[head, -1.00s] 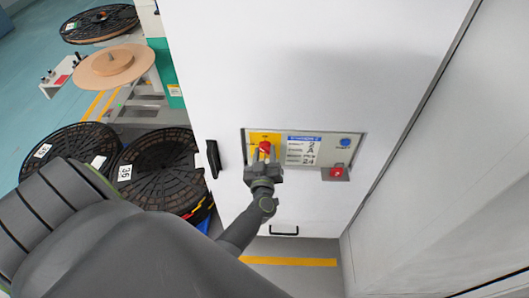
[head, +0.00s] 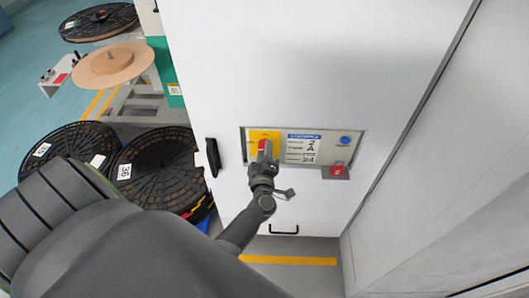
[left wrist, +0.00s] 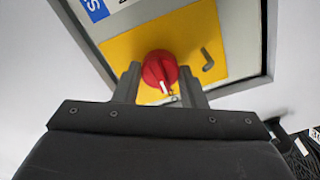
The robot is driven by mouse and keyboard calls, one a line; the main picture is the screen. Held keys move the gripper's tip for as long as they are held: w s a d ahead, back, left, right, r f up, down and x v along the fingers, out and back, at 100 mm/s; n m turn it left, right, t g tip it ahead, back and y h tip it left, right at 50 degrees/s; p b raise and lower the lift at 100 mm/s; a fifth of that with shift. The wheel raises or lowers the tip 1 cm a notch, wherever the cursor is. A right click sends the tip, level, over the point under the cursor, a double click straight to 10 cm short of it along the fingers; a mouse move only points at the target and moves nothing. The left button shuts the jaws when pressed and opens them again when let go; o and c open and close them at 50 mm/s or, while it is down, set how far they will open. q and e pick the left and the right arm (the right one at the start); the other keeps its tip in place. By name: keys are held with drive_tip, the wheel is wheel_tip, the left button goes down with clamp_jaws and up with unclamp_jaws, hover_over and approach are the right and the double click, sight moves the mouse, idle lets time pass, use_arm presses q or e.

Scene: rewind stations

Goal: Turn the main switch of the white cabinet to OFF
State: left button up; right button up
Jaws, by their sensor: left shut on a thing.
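The white cabinet (head: 310,65) stands upright in front of me, with a grey control panel (head: 350,153) set in its face. On the panel's yellow plate (head: 256,134) is the main switch, a red rotary knob (head: 262,144). My left gripper (head: 264,152) is shut on the knob, its body turned on the forearm. In the left wrist view the red knob (left wrist: 159,70) sits between the two fingers of my left gripper (left wrist: 160,84), with a pale mark on its lower part. The fingers partly hide the plate, and I cannot read the position labels. My right gripper is out of view.
A blue button (head: 345,140) and a small red switch (head: 337,171) are at the panel's right. A black door handle (head: 212,157) is left of the panel. A grey wall (head: 455,150) closes off the right side.

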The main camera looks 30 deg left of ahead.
use_arm(q)
drive_tip(key=shift+n, duration=0.3)
drive_tip(key=o, duration=1)
drive_tip(key=shift+d+f, duration=0.1)
